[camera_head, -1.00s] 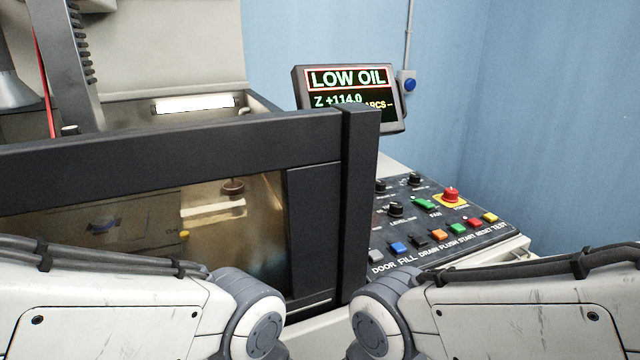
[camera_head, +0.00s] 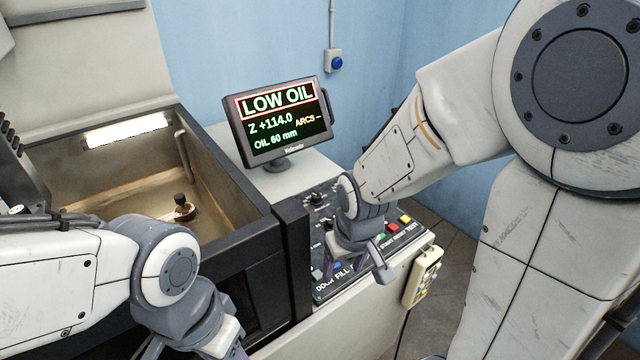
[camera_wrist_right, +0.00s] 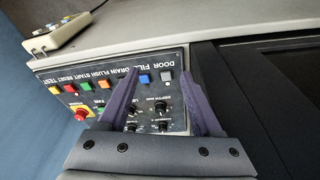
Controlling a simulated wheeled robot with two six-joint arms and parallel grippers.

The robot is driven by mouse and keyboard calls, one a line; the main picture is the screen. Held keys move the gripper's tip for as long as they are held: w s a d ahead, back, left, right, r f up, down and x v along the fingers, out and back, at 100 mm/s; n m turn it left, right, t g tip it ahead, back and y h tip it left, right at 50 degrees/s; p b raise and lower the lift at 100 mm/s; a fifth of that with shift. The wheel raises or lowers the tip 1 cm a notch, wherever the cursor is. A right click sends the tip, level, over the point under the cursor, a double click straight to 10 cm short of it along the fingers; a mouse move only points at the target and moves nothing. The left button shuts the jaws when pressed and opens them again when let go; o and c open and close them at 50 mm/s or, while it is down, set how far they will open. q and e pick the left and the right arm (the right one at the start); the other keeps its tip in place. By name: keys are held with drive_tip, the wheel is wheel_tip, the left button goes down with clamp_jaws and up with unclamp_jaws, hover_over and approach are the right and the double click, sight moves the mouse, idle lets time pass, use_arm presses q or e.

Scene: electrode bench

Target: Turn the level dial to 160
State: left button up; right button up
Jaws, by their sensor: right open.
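The level dial (camera_head: 328,225) is a small black knob on the dark control panel (camera_head: 322,291). It is partly crowded by my right gripper (camera_head: 352,270), which is over the panel beside the knobs. In the right wrist view my right gripper (camera_wrist_right: 163,62) is open and empty, its two purple fingers apart. Several black knobs show between and beside the fingers, upside down; the left finger partly covers the LEVEL lettering. I cannot read a dial setting. The monitor (camera_head: 277,122) reads LOW OIL, Z +114.0 and OIL 60 mm. My left gripper (camera_head: 232,347) is cut off at the bottom edge.
Coloured buttons (camera_head: 404,220) line the panel's front edge. A red emergency knob (camera_wrist_right: 79,114) is at the panel's end. The open oil tank (camera_head: 288,206) stands left of the panel. A handheld pendant (camera_head: 424,277) hangs on the front face.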

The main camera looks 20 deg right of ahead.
wheel_tip(320, 180, up, 3)
drive_tip(key=w+d+p, duration=0.2)
drive_tip(key=n+g, duration=0.2)
drive_tip(key=n, duration=1)
approach(331, 220)
wheel_tip(331, 220, down, 7)
drive_tip(key=shift+w+a+f+p, duration=0.1)
drive_tip(key=shift+w+p, duration=0.05)
drive_tip(key=shift+p, duration=0.75)
drive_tip(key=shift+f, duration=0.75)
use_arm(q)
wheel_tip(331, 220, up, 5)
drive_tip(key=shift+r, duration=0.2)
use_arm(e)
clamp_jaws()
